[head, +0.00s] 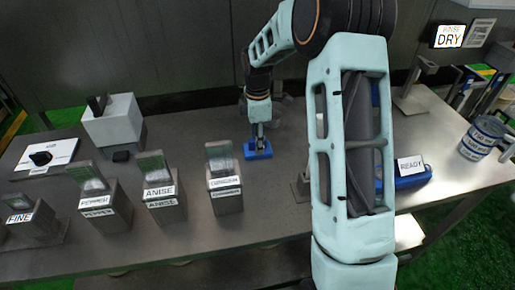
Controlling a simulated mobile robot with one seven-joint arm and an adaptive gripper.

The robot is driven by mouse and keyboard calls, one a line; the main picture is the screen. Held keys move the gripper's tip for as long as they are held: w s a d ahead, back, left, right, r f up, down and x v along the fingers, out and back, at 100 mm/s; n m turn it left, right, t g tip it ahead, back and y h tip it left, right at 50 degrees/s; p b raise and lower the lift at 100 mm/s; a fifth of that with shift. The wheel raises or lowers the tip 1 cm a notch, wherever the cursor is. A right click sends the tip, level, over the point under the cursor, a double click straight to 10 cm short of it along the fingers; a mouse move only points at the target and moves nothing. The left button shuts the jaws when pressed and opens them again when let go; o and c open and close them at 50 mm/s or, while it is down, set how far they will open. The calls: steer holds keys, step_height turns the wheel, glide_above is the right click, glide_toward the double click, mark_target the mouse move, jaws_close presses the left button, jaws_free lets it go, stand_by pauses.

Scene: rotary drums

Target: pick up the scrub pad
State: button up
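A small blue block, which looks like the scrub pad (257,154), lies flat on the metal table, left of my forearm. My gripper (260,143) points straight down over it. The fingertips are at the pad's top and seem to touch it. The fingers overlap in this view, so I cannot tell whether they are open or shut on the pad.
Several labelled grey holders, such as the ANISE one (164,203), stand at the front left of the metal table (120,245). A pale box (115,122) stands behind them. At right are a blue READY item (408,180) and a striped mug (481,139).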

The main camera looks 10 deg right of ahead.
jaws_close()
step_height(320, 180, up, 10)
steer(key=shift+r, duration=0.1)
steer(key=c, duration=0.5)
jaws_free()
steer(key=shift+c, duration=0.2)
jaws_close()
